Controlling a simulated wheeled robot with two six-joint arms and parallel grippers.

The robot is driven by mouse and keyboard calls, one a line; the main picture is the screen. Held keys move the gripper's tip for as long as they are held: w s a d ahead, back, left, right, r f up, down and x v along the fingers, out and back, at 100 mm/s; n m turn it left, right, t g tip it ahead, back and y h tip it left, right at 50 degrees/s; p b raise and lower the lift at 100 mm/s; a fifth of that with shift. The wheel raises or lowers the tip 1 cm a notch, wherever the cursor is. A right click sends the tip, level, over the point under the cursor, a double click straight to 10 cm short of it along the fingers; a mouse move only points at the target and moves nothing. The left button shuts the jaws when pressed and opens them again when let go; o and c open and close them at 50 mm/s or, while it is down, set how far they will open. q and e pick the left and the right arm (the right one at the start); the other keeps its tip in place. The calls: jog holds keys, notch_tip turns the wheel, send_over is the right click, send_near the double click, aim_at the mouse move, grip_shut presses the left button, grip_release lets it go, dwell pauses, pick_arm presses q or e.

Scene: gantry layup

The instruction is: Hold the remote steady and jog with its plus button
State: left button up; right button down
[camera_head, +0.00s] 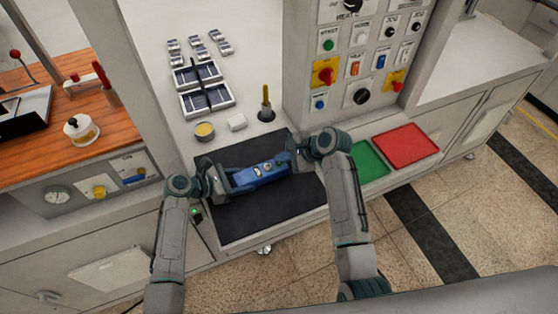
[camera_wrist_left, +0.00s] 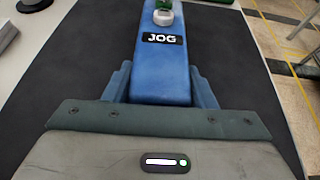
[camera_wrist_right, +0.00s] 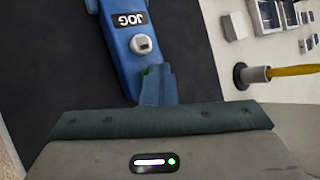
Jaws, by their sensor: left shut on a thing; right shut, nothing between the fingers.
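The remote (camera_head: 262,173) is a blue bar above the dark mat. It has a black JOG label (camera_wrist_left: 163,38) and a pale raised button (camera_wrist_right: 141,43). A small green spot (camera_wrist_right: 146,71) shows beside the right fingertips, mostly hidden; I cannot read a plus sign. My left gripper (camera_head: 232,181) is shut on the remote's left end; its fingers flank the blue body (camera_wrist_left: 160,80) in the left wrist view. My right gripper (camera_head: 291,163) is shut and empty, its fingertips (camera_wrist_right: 156,82) over the remote's right end by the green spot. I cannot tell whether they touch.
The dark mat (camera_head: 265,212) lies on the bench. Behind it are a yellow-topped cup (camera_head: 204,131), a white block (camera_head: 237,122) and a yellow-handled tool in a holder (camera_head: 266,112). Green (camera_head: 370,165) and red (camera_head: 405,145) pads lie right. A control panel (camera_head: 355,60) stands behind.

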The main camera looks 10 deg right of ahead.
jog(key=shift+r, duration=0.85)
jog(key=shift+r, duration=2.55)
pick_arm(q)
jog(key=o, duration=1.2)
jog(key=shift+o, duration=0.2)
jog(key=shift+a, duration=0.15)
